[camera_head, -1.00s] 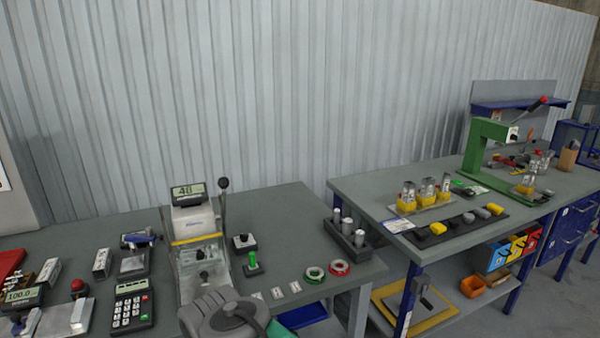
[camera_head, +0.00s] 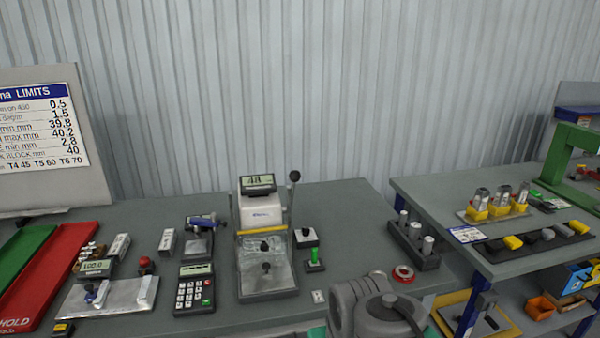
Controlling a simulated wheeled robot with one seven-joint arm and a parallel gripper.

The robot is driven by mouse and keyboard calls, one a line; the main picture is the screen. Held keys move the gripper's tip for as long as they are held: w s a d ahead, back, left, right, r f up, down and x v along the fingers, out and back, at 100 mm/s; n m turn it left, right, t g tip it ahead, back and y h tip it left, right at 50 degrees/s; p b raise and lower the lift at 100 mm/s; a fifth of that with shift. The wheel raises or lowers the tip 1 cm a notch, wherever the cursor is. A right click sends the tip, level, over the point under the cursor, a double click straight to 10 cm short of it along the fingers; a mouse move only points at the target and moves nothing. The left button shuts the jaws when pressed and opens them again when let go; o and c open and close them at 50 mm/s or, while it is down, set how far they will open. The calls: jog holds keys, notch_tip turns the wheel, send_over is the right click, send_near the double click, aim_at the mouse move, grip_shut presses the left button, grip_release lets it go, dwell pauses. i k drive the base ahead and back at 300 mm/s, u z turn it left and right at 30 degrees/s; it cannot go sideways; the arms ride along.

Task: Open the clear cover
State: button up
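The clear cover (camera_head: 282,272) is a see-through panel on the front of a white and grey tester (camera_head: 262,212), below its yellow bar (camera_head: 262,231). It appears to lie shut over the machine's front bed. A dark knob shows at its middle, and glare makes its edges hard to read. The tester carries a small display (camera_head: 258,184) on top and a black-knobbed lever (camera_head: 293,177) on its right side. My grey arm links show at the bottom edge, right of the tester and apart from the cover. My gripper is out of view.
Right of the tester are a black-knobbed box (camera_head: 306,238), a green-topped switch (camera_head: 314,262) and a red ring (camera_head: 403,274). A keypad (camera_head: 195,288) stands close on its left. Red (camera_head: 62,270) and green trays lie far left. A second bench (camera_head: 440,190) stands right.

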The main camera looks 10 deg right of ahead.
aim_at(264, 246)
jog(key=u, duration=0.85)
jog(key=k, duration=0.15)
jog(key=u, duration=0.8)
jog(key=i, duration=0.5)
